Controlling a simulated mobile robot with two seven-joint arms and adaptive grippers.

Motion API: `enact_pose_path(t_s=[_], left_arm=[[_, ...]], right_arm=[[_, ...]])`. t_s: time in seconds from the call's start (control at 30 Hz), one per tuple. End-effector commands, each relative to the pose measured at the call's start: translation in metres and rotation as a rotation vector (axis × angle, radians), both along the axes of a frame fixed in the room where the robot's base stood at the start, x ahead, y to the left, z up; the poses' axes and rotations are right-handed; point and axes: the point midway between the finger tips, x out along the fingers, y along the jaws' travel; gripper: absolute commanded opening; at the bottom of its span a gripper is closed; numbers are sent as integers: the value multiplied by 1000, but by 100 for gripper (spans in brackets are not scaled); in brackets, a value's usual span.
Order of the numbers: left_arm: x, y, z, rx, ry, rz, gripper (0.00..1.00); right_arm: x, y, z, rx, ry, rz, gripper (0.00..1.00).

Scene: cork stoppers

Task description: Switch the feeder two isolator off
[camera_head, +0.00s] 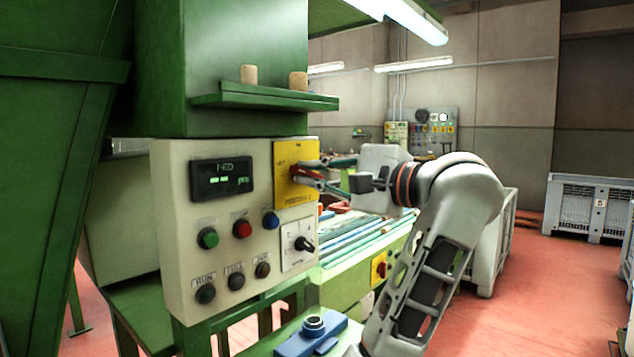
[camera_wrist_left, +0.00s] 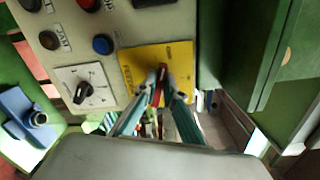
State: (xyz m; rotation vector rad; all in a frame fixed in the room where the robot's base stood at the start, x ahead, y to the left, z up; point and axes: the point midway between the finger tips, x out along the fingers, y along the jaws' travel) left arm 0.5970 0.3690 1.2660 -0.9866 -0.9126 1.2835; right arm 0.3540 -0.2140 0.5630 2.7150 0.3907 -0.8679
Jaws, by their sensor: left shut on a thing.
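The yellow isolator plate (camera_head: 296,188) is on the upper right of the cream control panel; its lettering is too small to read surely. It also shows in the wrist view (camera_wrist_left: 141,62). Its red handle (camera_wrist_left: 162,72) stands out from the plate, its visible edge roughly upright in the wrist view. My left gripper (camera_head: 307,172) reaches the plate from the right and is shut on the red handle, with a finger on each side (camera_wrist_left: 160,92). The fingers hide most of the handle in the head view. My right gripper is not in view.
The panel holds a display (camera_head: 222,179), several push buttons, and a black rotary selector (camera_head: 303,244) just below the plate. A green shelf (camera_head: 265,101) with two corks is above. Another yellow plate with a red knob (camera_head: 380,268) is on the conveyor side. A blue device (camera_head: 312,335) sits below.

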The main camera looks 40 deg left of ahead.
Motion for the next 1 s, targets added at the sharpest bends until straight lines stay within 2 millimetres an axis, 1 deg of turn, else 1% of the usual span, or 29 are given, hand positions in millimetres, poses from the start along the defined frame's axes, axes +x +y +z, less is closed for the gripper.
enact_pose_path(t_s=[0.03, 0.2, 0.4, 0.7, 1.0], left_arm=[[2, 1, -5, -2, -36, 1, 0], [1, 1, -5, -11, -162, 2, 0], [0, 1, -5, -21, -270, 1, 0], [-1, 1, -4, -27, -343, 1, 0], [-1, 1, -3, -27, -352, 1, 0]], right_arm=[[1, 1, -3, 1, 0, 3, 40], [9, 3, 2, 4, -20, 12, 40], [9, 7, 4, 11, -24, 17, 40], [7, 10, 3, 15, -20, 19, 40], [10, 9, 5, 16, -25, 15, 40]])
